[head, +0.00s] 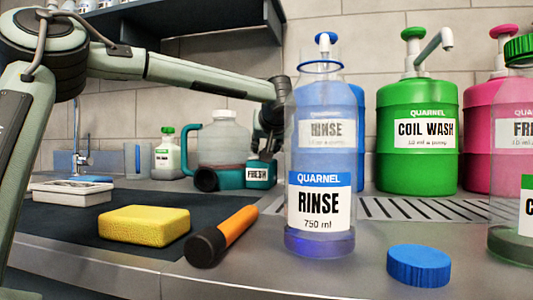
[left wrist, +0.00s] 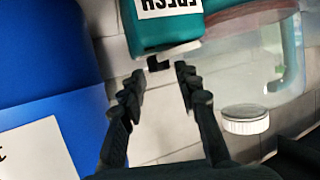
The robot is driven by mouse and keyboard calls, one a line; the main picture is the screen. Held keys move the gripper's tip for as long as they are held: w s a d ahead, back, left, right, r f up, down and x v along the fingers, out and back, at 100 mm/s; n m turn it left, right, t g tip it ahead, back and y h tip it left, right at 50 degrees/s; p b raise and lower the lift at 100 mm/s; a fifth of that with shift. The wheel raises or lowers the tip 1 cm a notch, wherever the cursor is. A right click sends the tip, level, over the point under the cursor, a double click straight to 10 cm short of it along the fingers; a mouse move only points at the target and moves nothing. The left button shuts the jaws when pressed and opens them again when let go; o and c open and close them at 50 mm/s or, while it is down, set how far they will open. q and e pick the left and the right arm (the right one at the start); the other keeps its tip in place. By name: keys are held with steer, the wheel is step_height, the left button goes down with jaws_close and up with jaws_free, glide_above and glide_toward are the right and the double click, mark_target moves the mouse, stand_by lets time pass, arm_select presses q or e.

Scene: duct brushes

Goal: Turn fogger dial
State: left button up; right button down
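The fogger (head: 222,140) stands at the back of the counter, with a clear tank, a teal handle and base, and a black nozzle. Its teal front part carries a FRESH label (head: 257,174), upside down in the left wrist view (left wrist: 170,6). A small black knob (left wrist: 158,62), seemingly the dial, sits at the edge of this teal part. My left gripper (left wrist: 159,74) is open, its fingertips on either side of the knob; I cannot tell if they touch it. My right gripper is not in view.
The clear blue RINSE bottle (head: 320,160) stands in front. A blue cap (head: 418,265), an orange-handled torch-like tool (head: 224,235) and a yellow sponge (head: 144,225) lie nearby. Green (head: 417,150) and pink (head: 483,130) pump jugs stand right. A blue jug (left wrist: 45,70) is close beside my gripper.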

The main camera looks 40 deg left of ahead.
arm_select(q)
steer(key=shift+x, duration=1.45)
jaws_close()
steer(key=shift+w+r+n+g+y+p, duration=0.15)
steer(key=shift+r+n+g+y+p, duration=0.2)
steer(key=shift+p, duration=0.25)
steer(key=shift+n+g+y+p, duration=0.25)
steer(key=shift+p, duration=0.05)
steer(key=shift+f, duration=0.3)
jaws_free()
